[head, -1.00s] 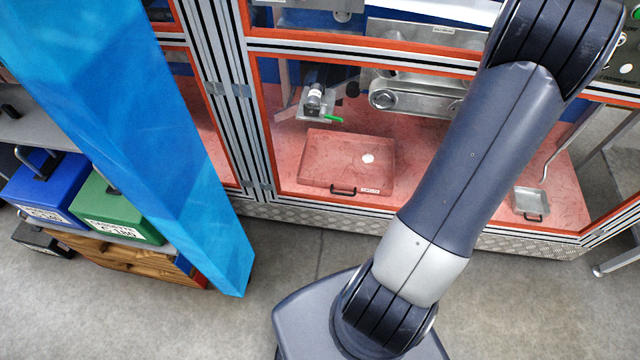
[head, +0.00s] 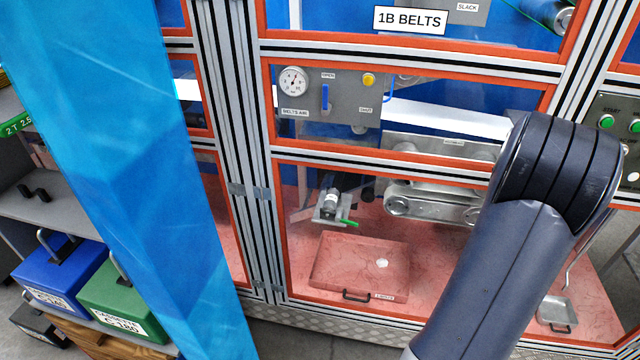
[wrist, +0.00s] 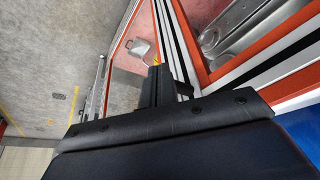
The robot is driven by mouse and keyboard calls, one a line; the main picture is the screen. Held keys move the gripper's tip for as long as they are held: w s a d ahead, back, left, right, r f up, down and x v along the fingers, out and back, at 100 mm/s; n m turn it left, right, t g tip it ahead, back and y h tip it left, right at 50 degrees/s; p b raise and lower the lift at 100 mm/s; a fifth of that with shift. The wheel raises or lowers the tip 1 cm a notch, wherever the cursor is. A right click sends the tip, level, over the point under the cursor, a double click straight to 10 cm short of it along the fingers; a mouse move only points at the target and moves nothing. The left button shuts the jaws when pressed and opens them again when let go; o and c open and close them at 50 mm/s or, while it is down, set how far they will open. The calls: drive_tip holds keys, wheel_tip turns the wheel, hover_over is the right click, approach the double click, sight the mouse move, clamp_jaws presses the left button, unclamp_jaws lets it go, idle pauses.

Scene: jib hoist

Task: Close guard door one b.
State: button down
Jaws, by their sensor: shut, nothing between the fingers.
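Guard door one b shows in the head view as an orange-framed, clear-paned door (head: 400,150) with a "1B BELTS" sign (head: 410,20) on its upper pane. Hinge-like grey blocks (head: 240,190) sit along its left post. I cannot tell from these frames how far the door stands open. My gripper (wrist: 157,72) shows in the wrist view, shut and empty, close to orange and silver framing (wrist: 182,45); contact cannot be told. The gripper is outside the head view, where my arm covers the lower right of the door.
Behind the panes are a red tray (head: 335,280), a gauge (head: 293,80) and a small metal pan (head: 557,312). A blue column (head: 130,180) stands at left, by blue (head: 62,272) and green (head: 118,305) cassettes. A button panel (head: 612,125) is at right. Grey floor (wrist: 50,60) looks clear.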

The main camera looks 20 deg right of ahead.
drive_tip(key=s+b+v, duration=0.1)
drive_tip(key=v, duration=0.9)
drive_tip(key=shift+s+a+b, duration=0.25)
drive_tip(key=shift+a+b, duration=0.1)
drive_tip(key=shift+a, duration=0.1)
drive_tip(key=shift+f, duration=0.15)
drive_tip(key=w+d+f+p, duration=0.2)
drive_tip(key=d+f, duration=0.3)
drive_tip(key=f, duration=0.4)
drive_tip(key=shift+w+d, duration=0.4)
drive_tip(key=shift+w, duration=0.2)
drive_tip(key=shift+a, duration=0.1)
